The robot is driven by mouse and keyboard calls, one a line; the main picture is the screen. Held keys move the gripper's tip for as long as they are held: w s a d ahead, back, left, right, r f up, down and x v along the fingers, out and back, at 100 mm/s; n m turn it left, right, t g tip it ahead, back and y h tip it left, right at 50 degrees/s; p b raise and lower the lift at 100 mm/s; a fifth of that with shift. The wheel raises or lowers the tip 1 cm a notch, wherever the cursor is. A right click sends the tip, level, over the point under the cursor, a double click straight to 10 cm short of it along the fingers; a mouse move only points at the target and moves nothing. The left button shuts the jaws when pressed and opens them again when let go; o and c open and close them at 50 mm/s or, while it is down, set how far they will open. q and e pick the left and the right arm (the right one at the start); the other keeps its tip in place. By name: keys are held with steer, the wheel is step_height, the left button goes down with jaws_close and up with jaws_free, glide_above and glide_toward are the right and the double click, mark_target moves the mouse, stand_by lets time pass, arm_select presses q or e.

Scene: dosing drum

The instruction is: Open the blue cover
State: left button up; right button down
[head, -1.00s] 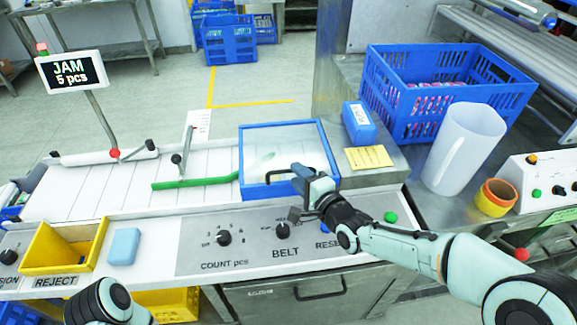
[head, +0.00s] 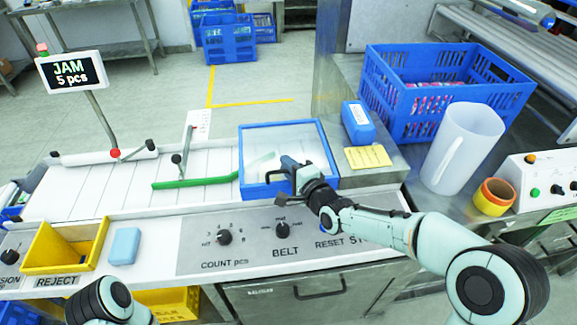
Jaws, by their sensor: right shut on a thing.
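The blue cover (head: 243,160) is a blue-framed clear panel lying over the right end of the white belt. It looks closed. Its dark handle (head: 270,178) is at the front edge. My right gripper (head: 287,166) is at that handle, shut on it as far as I can see; the gripper hides part of the handle and the front right of the frame. Of my left arm only a dark and pale part shows at the bottom left; its gripper is out of the picture.
A green bar (head: 195,182) lies on the belt left of the cover. A sign (head: 72,70) reads "JAM 5 pcs". Right of the cover are a blue box (head: 358,122), yellow note (head: 367,157), white jug (head: 463,150) and blue crate (head: 375,88). The control panel (head: 195,250) is in front.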

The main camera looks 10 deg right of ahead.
steer(key=shift+r+p, duration=0.4)
steer(key=shift+r, duration=0.05)
arm_select(q)
steer(key=w+r+p, duration=0.5)
steer(key=r+p, duration=0.5)
steer(key=r, duration=0.2)
steer(key=shift+w+t, duration=0.4)
arm_select(e)
steer(key=w+r+g, duration=0.2)
steer(key=w+r, duration=0.5)
steer(key=r, duration=0.5)
steer(key=shift+r+m+g+h, duration=0.3)
steer(key=shift+r+m, duration=0.05)
steer(key=shift+m, duration=0.05)
steer(key=c, duration=1.2)
jaws_free()
steer(key=shift+f, duration=0.1)
